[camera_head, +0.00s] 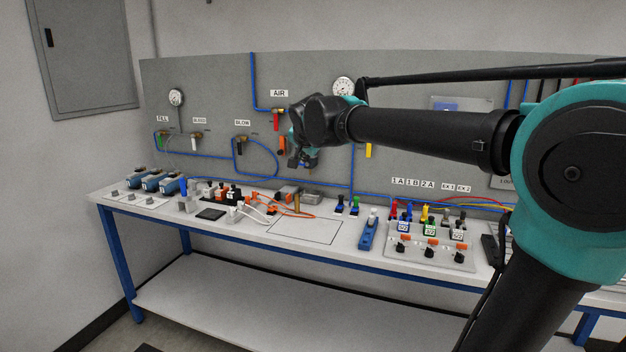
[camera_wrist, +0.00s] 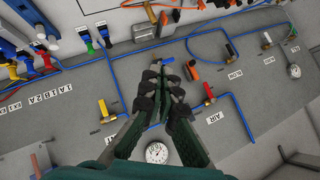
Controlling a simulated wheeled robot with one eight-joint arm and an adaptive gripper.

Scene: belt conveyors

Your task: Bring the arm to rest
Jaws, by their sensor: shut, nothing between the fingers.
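My arm reaches across the head view from the right, with its forearm roughly level. My gripper (camera_head: 300,160) hangs at its left end, in front of the grey wall panel (camera_head: 215,100) and above the workbench (camera_head: 270,232). In the wrist view my gripper (camera_wrist: 165,75) has its fingers together with nothing between them. It appears apart from the panel and the bench. Part of the panel behind the arm is hidden.
Valves with red (camera_head: 276,120) and yellow (camera_head: 369,150) handles, gauges (camera_head: 176,97) and blue hoses are on the panel near my gripper. The bench holds fittings, orange tubing (camera_head: 290,211) and a switch board (camera_head: 430,258). The bench's marked rectangle is clear.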

